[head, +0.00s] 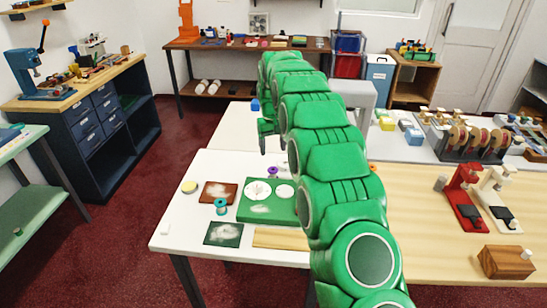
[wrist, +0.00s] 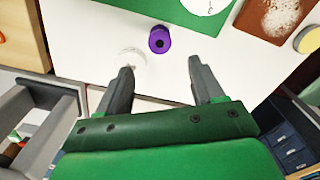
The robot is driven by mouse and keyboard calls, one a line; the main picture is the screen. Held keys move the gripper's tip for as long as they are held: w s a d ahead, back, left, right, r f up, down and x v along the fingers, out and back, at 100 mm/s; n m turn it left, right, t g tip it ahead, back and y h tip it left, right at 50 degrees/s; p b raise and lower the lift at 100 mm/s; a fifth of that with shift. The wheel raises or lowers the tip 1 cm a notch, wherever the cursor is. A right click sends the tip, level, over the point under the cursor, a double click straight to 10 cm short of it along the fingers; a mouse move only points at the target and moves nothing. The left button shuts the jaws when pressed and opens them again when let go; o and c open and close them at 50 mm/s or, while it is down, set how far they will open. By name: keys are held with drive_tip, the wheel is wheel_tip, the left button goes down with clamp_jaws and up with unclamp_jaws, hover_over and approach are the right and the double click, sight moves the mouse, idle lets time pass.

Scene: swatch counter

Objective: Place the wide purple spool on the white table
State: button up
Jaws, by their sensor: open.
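A purple spool (wrist: 159,40) stands on the white table (wrist: 90,40), close to the edge of a green board (wrist: 185,12). In the head view the purple spool (head: 272,171) shows small at the far edge of the green board (head: 250,210), beside my arm. My gripper (wrist: 160,72) is open and empty in the wrist view. The spool lies beyond the fingertips, roughly between them and apart from both. In the head view my own arm hides most of the gripper and part of the table.
A pale round item (wrist: 131,57) lies near the left fingertip. A teal spool (head: 221,206), a brown swatch (head: 217,192) and a yellow round piece (head: 189,187) are on the table's left part. A wooden counter (head: 430,210) with red and white stands adjoins on the right.

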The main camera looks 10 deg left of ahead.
drive_tip(key=s+d+r+m, duration=0.1)
drive_tip(key=s+d+r, duration=0.4)
drive_tip(key=s, duration=0.3)
drive_tip(key=s+d+r+m+g, duration=0.1)
drive_tip(key=s+d+r, duration=0.4)
drive_tip(key=s, duration=0.4)
drive_tip(key=s+d+r+m, duration=0.1)
drive_tip(key=s+d+r, duration=0.3)
drive_tip(key=s+d, duration=0.3)
drive_tip(key=s+d+f, duration=0.1)
drive_tip(key=s+d, duration=0.1)
drive_tip(key=s, duration=0.9)
drive_tip(key=s+d+f+m, duration=0.1)
drive_tip(key=s+d+f, duration=0.1)
drive_tip(key=s, duration=0.9)
drive_tip(key=s+d+f+m, duration=0.1)
drive_tip(key=s+d, duration=0.2)
drive_tip(key=s, duration=0.8)
drive_tip(key=shift+f+g, duration=0.2)
drive_tip(key=shift+g, duration=0.2)
